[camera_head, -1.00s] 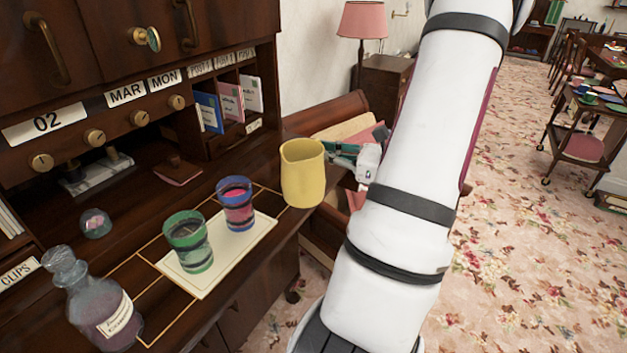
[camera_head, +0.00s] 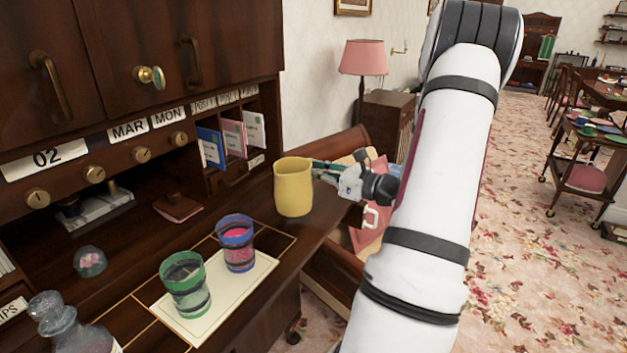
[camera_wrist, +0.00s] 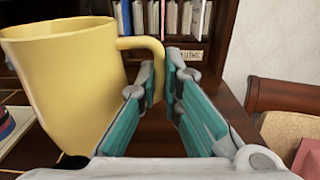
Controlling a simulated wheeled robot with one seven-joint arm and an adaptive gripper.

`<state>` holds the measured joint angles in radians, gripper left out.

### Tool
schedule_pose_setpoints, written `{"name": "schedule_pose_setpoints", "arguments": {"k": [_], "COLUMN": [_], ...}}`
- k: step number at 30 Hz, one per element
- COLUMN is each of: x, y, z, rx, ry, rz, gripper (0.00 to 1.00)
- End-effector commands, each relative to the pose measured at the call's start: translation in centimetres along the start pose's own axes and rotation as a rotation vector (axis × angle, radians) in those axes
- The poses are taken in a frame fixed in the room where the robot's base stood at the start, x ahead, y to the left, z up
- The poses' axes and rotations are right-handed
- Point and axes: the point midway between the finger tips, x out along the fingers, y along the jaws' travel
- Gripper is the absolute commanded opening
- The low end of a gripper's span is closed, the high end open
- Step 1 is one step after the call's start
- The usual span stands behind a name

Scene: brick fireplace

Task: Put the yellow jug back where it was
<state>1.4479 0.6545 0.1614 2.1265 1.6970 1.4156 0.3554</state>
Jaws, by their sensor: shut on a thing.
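My gripper (camera_head: 322,168) comes from the right and is shut on the jug's handle. In the wrist view the jug (camera_wrist: 65,85) fills the left side, and the teal fingers of my gripper (camera_wrist: 165,90) are on either side of its handle. The jug's base is partly hidden there.
A green cup (camera_head: 185,287) and a blue-rimmed pink cup (camera_head: 236,245) stand on a cream card (camera_head: 262,275) in front. A glass bottle (camera_head: 65,325) is at the front left. The desk (camera_head: 318,218) has bare wood around the jug. Letters (camera_head: 212,148) fill the slots behind.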

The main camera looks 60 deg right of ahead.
Motion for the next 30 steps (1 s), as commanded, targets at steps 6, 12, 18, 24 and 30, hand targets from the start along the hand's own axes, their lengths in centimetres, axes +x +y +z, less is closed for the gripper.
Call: {"name": "schedule_pose_setpoints", "arguments": {"k": [6, 12, 18, 24, 30], "x": [1.2, 1.3, 1.4, 1.4, 1.3], "y": [-0.9, -1.1, -1.1, -1.1, -1.1], "z": [0.0, -2.6, -3.6, -3.6, -4.0], "rx": [0.0, 0.005, 0.001, 0.0, 0.0], "ry": [-0.003, -0.002, -0.002, -0.002, 0.0], "rz": [0.001, 0.0, 0.0, 0.0, -0.001], "gripper": [0.0, 0.0, 0.0, 0.0, 0.23]}}
